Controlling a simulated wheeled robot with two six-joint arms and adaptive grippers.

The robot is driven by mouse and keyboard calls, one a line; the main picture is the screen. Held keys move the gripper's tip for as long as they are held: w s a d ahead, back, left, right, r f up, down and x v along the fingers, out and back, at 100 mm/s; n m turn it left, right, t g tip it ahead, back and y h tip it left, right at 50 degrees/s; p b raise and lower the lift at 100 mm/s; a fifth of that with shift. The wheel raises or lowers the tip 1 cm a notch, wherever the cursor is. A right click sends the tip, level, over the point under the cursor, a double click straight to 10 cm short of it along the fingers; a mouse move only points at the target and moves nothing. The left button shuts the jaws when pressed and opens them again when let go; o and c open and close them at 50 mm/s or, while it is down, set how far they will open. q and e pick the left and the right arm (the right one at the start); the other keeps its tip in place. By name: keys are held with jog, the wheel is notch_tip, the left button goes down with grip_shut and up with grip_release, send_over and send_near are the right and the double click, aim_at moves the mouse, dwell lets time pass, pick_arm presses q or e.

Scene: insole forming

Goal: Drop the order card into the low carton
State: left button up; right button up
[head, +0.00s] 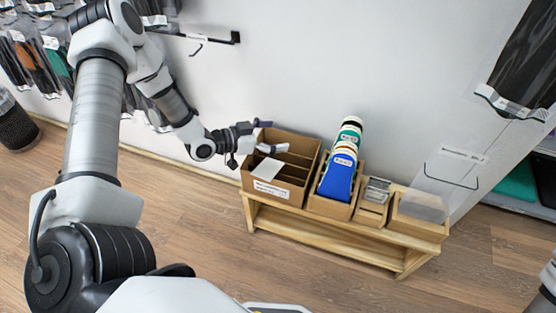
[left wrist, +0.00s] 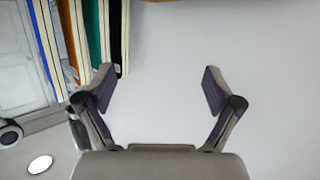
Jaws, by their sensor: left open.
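The low carton (head: 292,194) is an open brown box with dividers and a white front label, at the left end of the wooden bench. A white card (head: 267,168), which looks like the order card, lies tilted in the carton's front left part; whether it rests on the bottom I cannot tell. My left gripper (head: 261,135) is at the carton's back left rim, above and apart from the card. In the left wrist view its jaws (left wrist: 160,82) are spread and empty. My right gripper is not in view.
Blue and green insoles (head: 338,177) stand in a box right of the carton. A small glass-topped box (head: 375,191) and a tray (head: 422,207) follow on the bench (head: 320,238). Hanging packs line the wall at upper left. The floor in front is clear.

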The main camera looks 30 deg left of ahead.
pick_arm(q)
jog(key=v, duration=0.7)
jog(key=shift+s, duration=0.1)
dwell(0.4)
